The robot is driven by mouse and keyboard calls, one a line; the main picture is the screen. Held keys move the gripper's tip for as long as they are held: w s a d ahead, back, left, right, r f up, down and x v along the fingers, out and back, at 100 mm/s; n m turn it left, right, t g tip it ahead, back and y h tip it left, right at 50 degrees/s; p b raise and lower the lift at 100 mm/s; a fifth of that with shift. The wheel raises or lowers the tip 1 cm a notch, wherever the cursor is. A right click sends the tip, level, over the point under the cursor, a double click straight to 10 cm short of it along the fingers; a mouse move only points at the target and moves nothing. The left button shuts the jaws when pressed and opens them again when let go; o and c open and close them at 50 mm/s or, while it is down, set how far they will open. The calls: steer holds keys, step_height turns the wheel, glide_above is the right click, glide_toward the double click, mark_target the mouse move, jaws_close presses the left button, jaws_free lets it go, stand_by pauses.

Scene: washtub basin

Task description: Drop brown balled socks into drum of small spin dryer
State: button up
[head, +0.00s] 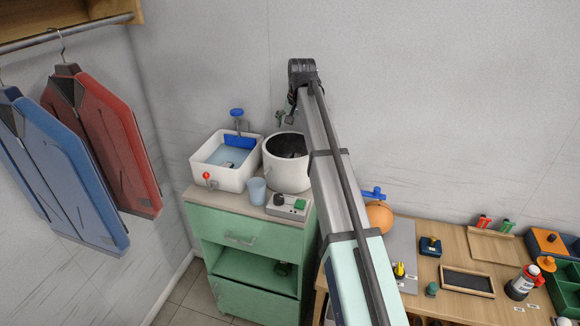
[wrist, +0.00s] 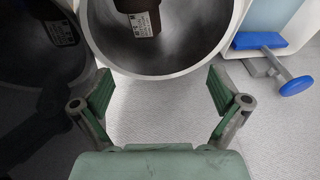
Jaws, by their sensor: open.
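The small spin dryer is a white round tub (head: 289,176) with a dark drum on the green cabinet. The wrist view shows the grey drum (wrist: 190,40) from above, its rim crossing the upper middle. A dark brown bundle with a white label, seemingly the balled socks (wrist: 136,8), lies inside the drum, partly cut off by the frame top. A dark shape also shows in the drum in the head view. My gripper (wrist: 159,88) is open and empty, its two green-padded fingers apart beside the drum rim. In the head view, my gripper (head: 290,119) is small and partly hidden by my arm.
A white basin (head: 212,182) with water and a blue-handled fitting stands left of the dryer. A blue cup (head: 257,190) and a control box (head: 287,207) stand in front. A dark round shape with a similar label, perhaps a reflection, shows at left in the wrist view.

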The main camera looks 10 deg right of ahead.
step_height(320, 180, up, 10)
stand_by(0.6)
